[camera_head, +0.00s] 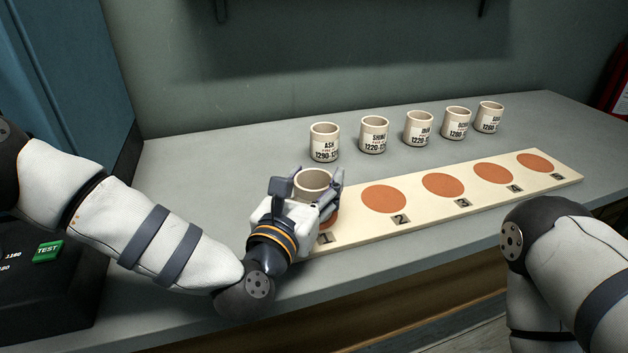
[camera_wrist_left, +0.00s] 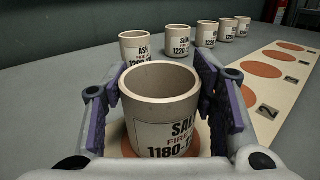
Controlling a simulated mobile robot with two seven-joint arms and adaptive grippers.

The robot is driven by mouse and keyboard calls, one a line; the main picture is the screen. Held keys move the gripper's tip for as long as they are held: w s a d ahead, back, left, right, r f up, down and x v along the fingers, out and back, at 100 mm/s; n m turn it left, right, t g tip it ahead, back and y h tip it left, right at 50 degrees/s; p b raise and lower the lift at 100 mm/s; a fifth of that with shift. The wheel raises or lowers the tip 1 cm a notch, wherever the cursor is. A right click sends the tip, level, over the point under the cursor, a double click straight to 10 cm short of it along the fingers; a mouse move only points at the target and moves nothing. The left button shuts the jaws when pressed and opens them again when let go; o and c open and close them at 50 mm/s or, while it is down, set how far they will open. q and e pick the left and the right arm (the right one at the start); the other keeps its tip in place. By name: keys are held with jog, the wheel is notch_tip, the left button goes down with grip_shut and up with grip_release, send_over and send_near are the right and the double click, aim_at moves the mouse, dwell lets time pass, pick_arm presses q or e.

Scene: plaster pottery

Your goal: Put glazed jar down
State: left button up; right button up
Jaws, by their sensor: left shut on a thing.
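A cream jar (camera_head: 314,181) with a label starting "SAL" is between the fingers of my left gripper (camera_head: 304,190). In the left wrist view the jar (camera_wrist_left: 160,98) is upright, with the two padded fingers (camera_wrist_left: 165,105) shut on its sides. It is over the terracotta circle marked 1 on the long cream board (camera_head: 450,212). Part of that circle (camera_wrist_left: 130,140) shows around the jar's base. I cannot tell whether the base touches the board. My right gripper is not in view; only my right arm shows at the lower right.
Several labelled jars stand in a row behind the board, including one marked ASH (camera_head: 324,142) and one marked SHINO (camera_head: 373,134). The circles marked 2 (camera_head: 383,199) and up are bare.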

pick_arm(q)
jog(key=shift+r, duration=0.15)
jog(key=shift+f, duration=0.2)
jog(key=o, duration=1.2)
jog(key=shift+o, duration=0.2)
jog(key=shift+r, duration=0.45)
jog(key=v, duration=1.2)
jog(key=shift+f, duration=0.25)
